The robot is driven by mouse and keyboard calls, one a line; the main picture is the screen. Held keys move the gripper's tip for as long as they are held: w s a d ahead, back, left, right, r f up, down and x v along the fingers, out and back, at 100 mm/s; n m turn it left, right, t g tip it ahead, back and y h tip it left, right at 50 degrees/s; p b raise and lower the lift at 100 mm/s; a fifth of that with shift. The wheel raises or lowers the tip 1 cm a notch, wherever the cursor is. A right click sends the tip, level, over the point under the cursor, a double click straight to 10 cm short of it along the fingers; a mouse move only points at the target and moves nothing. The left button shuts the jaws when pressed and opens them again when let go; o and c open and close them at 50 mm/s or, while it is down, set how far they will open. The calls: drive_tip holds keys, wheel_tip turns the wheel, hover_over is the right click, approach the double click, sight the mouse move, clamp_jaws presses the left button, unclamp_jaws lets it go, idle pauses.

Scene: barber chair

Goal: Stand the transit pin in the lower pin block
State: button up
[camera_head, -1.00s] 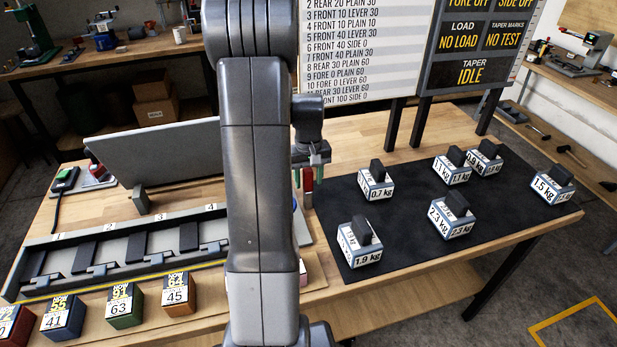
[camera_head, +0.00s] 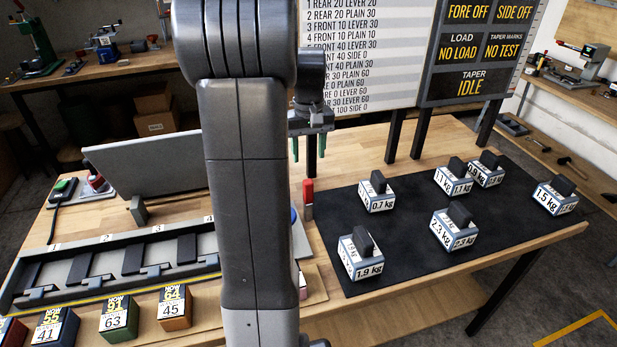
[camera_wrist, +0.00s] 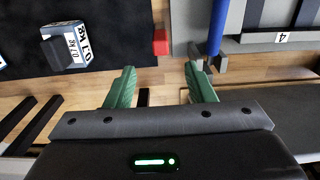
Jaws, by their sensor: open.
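A small red-topped upright piece (camera_head: 308,190) with a grey lower part, apparently the transit pin, stands near the left edge of the black mat. Its red top also shows in the wrist view (camera_wrist: 160,42). My gripper (camera_head: 309,152) is above and behind it in the head view, with green fingers apart and nothing between them. In the wrist view my gripper (camera_wrist: 160,74) is open, and the red top lies beyond the fingertips, roughly centred between them. I cannot tell the lower pin block apart, nor how the pin's foot is seated; my arm hides much of that area.
A black mat (camera_head: 400,255) with several labelled weights lies right of the pin. A grey slotted tray (camera_head: 105,265) and several coloured blocks (camera_head: 120,313) are at left. A blue cylinder (camera_wrist: 217,28) is close to the red top. A display board (camera_head: 468,50) stands behind.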

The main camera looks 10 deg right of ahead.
sight(308, 181)
drive_tip(key=b, duration=0.3)
drive_tip(key=shift+w+f, duration=0.2)
drive_tip(key=shift+f, duration=0.1)
wheel_tip(308, 181, down, 12)
drive_tip(key=shift+f+b, duration=0.2)
drive_tip(key=shift+b, duration=0.9)
clamp_jaws()
